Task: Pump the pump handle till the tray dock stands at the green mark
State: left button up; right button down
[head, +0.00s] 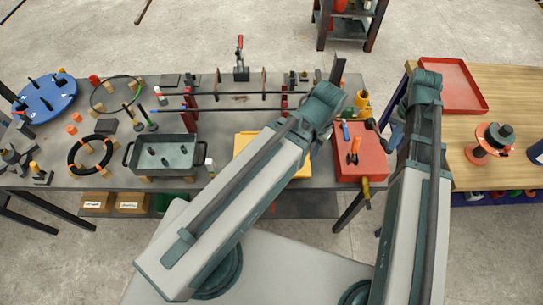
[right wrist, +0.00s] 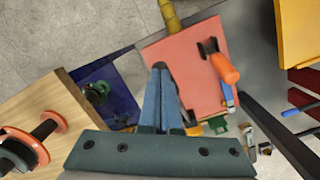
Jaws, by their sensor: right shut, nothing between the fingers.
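A red flat-topped box or tray (head: 372,166) is at the right end of the grey bench; it fills the middle of the right wrist view (right wrist: 188,62). An orange-handled tool (right wrist: 224,67) lies on it. A yellow upright piece (right wrist: 170,14) shows at its near edge. I cannot tell which part is the pump handle or the tray dock. A small green piece (right wrist: 218,125) lies beside my fingers; I cannot tell if it is the green mark. My right gripper (right wrist: 161,70) is shut and empty over the red top's edge. My left gripper is hidden behind its arm.
A wooden table (head: 468,130) with a red tray (head: 452,84) and a spool (head: 490,140) stands at the right. The grey bench (head: 235,112) carries a dark tray (head: 163,155), a blue disc (head: 45,95) and clamps.

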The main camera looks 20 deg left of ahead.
aim_at(390, 152)
pick_arm(q)
jog(key=shift+f, duration=0.1)
pick_arm(e)
jog(key=shift+f, duration=0.1)
pick_arm(q)
jog(key=shift+f+b, duration=0.6)
pick_arm(e)
jog(key=shift+s+d+f, duration=0.15)
jog(key=shift+s+f, duration=0.15)
jog(key=shift+f, duration=0.3)
pick_arm(q)
jog(key=shift+f+b, duration=0.65)
pick_arm(e)
jog(key=shift+s+f, duration=0.2)
jog(key=shift+f, duration=0.45)
pick_arm(q)
jog(key=shift+f, duration=0.1)
pick_arm(e)
jog(key=shift+f, duration=0.1)
pick_arm(q)
jog(key=shift+f+b, duration=0.55)
jog(key=shift+b, duration=0.1)
pick_arm(e)
jog(key=shift+s+d+f, duration=0.1)
jog(key=shift+s+f, duration=0.05)
jog(key=shift+f, duration=0.45)
pick_arm(q)
jog(key=shift+f, duration=0.15)
pick_arm(e)
jog(key=shift+f, duration=0.1)
